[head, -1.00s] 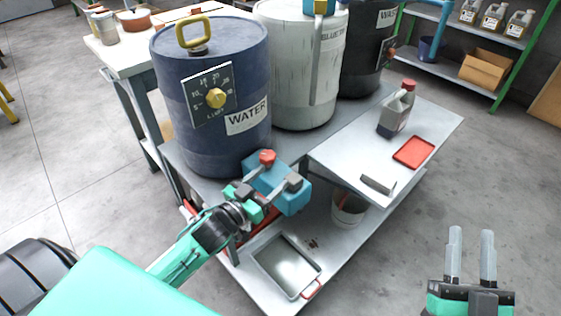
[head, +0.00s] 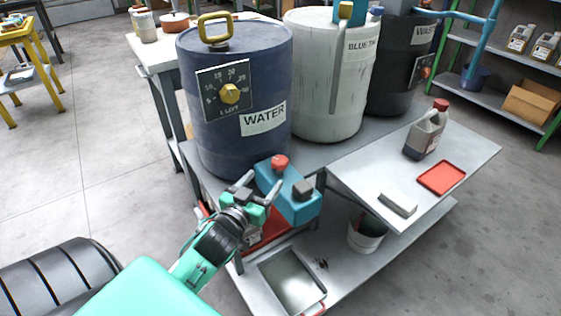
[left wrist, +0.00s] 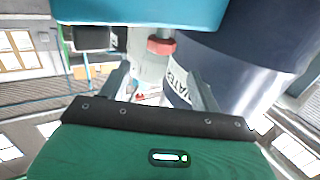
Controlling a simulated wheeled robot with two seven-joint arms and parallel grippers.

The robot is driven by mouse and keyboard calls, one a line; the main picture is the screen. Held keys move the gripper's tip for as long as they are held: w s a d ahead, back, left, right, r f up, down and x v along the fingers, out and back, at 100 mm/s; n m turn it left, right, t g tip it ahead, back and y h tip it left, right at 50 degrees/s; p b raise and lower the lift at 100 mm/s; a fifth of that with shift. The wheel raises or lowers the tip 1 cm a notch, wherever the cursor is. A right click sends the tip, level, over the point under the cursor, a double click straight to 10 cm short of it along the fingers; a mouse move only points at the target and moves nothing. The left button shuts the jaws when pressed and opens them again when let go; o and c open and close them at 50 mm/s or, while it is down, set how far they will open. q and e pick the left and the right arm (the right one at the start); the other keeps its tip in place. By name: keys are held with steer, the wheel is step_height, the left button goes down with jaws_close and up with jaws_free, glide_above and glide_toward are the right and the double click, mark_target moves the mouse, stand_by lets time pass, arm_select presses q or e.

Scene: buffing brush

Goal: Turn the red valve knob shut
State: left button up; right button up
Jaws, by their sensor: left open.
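The red valve knob (head: 278,162) sits on top of a teal block (head: 300,207) with a dark grey part, at the front of the bench by the blue water drum. It also shows in the left wrist view (left wrist: 161,46), below the teal body. My left gripper (head: 262,183) is open, its two fingers spread on the near side of the teal block, just below and in front of the knob. Nothing shows between the fingers, and they look apart from the knob. My right gripper is out of view.
The blue drum (head: 235,150) stands close behind the left gripper, beside a white drum (head: 325,100) and a dark drum (head: 398,75). A side shelf holds a jug (head: 425,135), a red tray (head: 442,178) and a grey bar (head: 398,204). A metal tray (head: 290,280) lies below.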

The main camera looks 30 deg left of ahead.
mark_target(276, 165)
arm_select(q)
steer(key=w, duration=0.3)
steer(key=w+b, duration=0.1)
steer(key=w, duration=0.2)
steer(key=w+a+b, duration=0.1)
steer(key=w, duration=0.3)
steer(key=shift+w+a, duration=0.1)
steer(key=shift+c, duration=0.2)
steer(key=c, duration=0.9)
